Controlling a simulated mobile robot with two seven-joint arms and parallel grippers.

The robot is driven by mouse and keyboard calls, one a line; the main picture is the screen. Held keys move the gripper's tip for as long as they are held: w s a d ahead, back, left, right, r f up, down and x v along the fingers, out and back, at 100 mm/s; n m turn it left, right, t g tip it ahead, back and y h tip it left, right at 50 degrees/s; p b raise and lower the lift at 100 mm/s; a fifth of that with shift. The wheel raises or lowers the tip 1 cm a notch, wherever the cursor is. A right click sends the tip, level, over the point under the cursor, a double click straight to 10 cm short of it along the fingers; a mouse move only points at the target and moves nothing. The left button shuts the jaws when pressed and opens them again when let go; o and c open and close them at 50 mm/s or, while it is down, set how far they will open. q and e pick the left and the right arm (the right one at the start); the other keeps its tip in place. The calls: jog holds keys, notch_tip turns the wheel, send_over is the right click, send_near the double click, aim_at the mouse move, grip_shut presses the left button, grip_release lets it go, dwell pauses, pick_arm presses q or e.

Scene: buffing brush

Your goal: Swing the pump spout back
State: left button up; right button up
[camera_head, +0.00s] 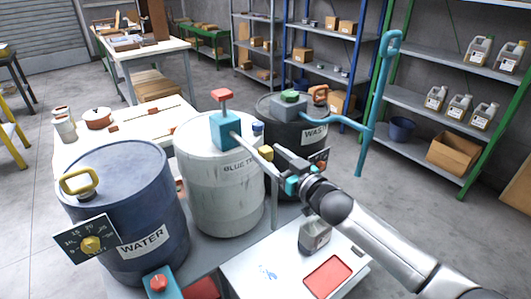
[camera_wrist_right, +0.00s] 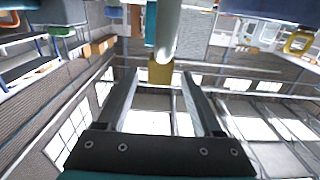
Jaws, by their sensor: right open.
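The teal pump (camera_head: 226,128) with a red handle (camera_head: 221,95) stands on top of the white drum (camera_head: 205,185), whose label is partly hidden. Its pale spout (camera_head: 246,144) reaches out to the right, past the drum's rim, and carries a yellow band (camera_head: 266,152). A grey pipe (camera_head: 274,190) hangs down near its outer end. My right gripper (camera_head: 280,160) is open at the spout's outer part. In the right wrist view the yellow band (camera_wrist_right: 160,70) shows between the two dark fingertips (camera_wrist_right: 158,80); I cannot tell whether they touch it. My left gripper is not in view.
A blue WATER drum (camera_head: 130,200) stands at the left and a dark WASTE drum (camera_head: 290,125) behind right. A teal pipe (camera_head: 366,125) rises at the right. A grey jug (camera_head: 314,234) and red tray (camera_head: 328,277) sit on the white bench below my right arm.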

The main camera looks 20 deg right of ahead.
jog(key=shift+x, duration=1.2)
jog(key=shift+c, duration=0.3)
grip_shut()
dwell(0.4)
